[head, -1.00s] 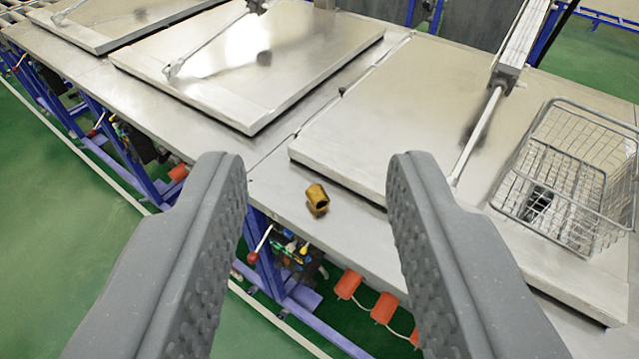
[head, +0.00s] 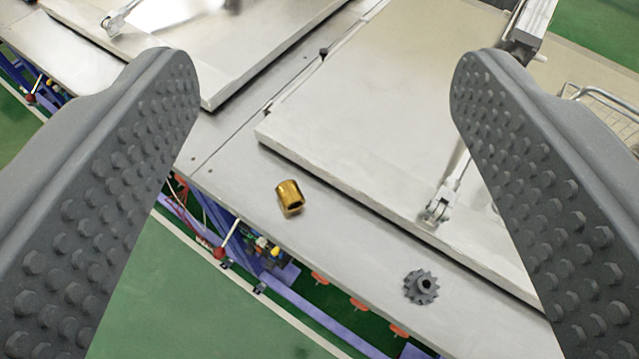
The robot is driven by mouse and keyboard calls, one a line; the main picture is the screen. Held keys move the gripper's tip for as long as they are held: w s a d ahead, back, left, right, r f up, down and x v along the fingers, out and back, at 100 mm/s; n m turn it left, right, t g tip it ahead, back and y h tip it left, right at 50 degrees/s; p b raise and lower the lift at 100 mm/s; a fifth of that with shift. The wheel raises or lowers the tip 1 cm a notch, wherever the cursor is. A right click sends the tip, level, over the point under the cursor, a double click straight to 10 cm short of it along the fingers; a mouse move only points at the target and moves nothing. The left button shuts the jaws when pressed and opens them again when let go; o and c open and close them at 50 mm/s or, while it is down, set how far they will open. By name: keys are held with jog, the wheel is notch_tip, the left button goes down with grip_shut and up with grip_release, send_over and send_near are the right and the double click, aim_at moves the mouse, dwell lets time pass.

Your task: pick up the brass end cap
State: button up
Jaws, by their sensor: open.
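The brass end cap (head: 290,198) is a small golden cylinder with a dark opening. It lies on the bare metal strip of the bench, in front of the large lid. My gripper (head: 325,75) is wide open, with one studded grey finger at each side of the picture. Nothing is between the pads. The end cap shows in the gap between the fingers, farther off and below the level of the fingertips in the picture, touched by neither.
A dark gear (head: 421,287) lies on the same strip, right of the cap. A raised metal lid (head: 370,130) with a piston rod (head: 441,205) stands behind. A wire basket (head: 605,112) is partly hidden by the right finger. The bench edge drops to green floor.

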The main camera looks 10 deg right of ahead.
jog(key=w+d+f+g+p, duration=0.1)
jog(key=w+d+f+p, duration=0.2)
jog(key=w+d+f, duration=0.35)
jog(key=n+g+y+p, duration=0.2)
jog(key=n+y+p, duration=0.25)
jog(key=p, duration=0.55)
send_near(292, 196)
jog(key=shift+s+d+f+m+y, duration=0.15)
jog(key=shift+s+d+y, duration=0.15)
jog(key=shift+s, duration=0.25)
jog(key=shift+s+d+r+m+y, duration=0.1)
jog(key=shift+s+d+y, duration=0.05)
jog(key=shift+s+d, duration=0.3)
jog(key=shift+a+f, duration=0.25)
jog(key=x, duration=0.7)
jog(key=shift+w+f+p, duration=0.1)
jog(key=shift+p, duration=0.3)
jog(key=shift+r+p+x, duration=0.1)
jog(key=shift+p+x, duration=0.15)
jog(key=shift+x, duration=0.95)
jog(key=shift+r+p+x, duration=0.15)
jog(key=shift+p+x, duration=0.1)
jog(key=shift+x, duration=1.75)
